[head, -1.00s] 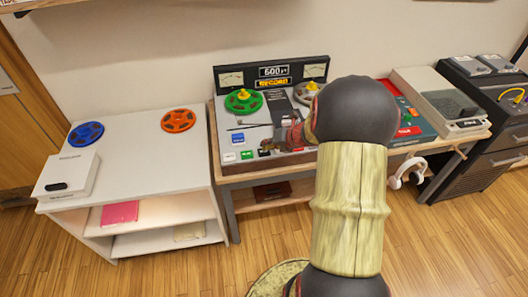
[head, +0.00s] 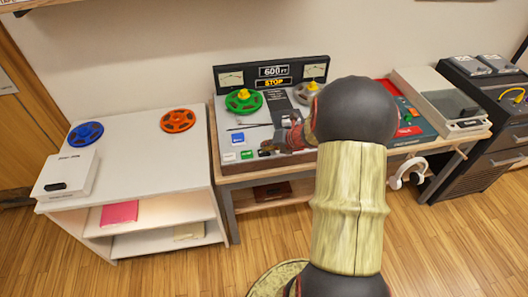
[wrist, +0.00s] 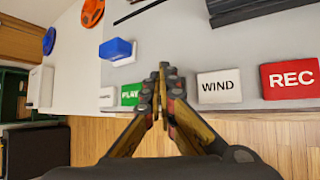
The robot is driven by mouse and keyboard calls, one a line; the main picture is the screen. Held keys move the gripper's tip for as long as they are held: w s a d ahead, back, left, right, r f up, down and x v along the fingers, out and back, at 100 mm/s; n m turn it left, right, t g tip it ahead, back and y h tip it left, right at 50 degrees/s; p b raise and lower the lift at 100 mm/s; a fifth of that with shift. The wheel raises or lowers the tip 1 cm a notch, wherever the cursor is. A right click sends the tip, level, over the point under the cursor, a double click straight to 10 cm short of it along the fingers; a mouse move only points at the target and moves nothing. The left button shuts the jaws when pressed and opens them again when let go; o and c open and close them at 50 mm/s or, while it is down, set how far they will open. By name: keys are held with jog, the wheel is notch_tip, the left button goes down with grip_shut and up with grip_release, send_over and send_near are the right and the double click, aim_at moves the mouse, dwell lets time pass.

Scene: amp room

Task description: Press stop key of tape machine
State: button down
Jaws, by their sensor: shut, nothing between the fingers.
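The tape machine (head: 228,112) stands on a wooden desk, with a green reel (head: 243,101) on top and a display (head: 273,83) reading STOP. In the wrist view its front row shows a green PLAY key (wrist: 130,94), a white WIND key (wrist: 219,86) and a red REC key (wrist: 290,79). My gripper (wrist: 163,68) is shut and empty, its fingers between PLAY and WIND. They hide whatever key lies there; no key marked STOP is visible. Contact cannot be told. In the head view my arm covers part of the machine's right side.
A blue switch-like block (wrist: 117,49) stands beyond PLAY. A white shelf unit (head: 140,120) at left carries blue and orange reels and a white box.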

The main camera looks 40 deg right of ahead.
dwell(0.5)
jog(key=shift+r+p, duration=0.85)
jog(key=shift+p, duration=0.05)
notch_tip(320, 180, up, 5)
jog(key=p, duration=0.5)
dwell(0.7)
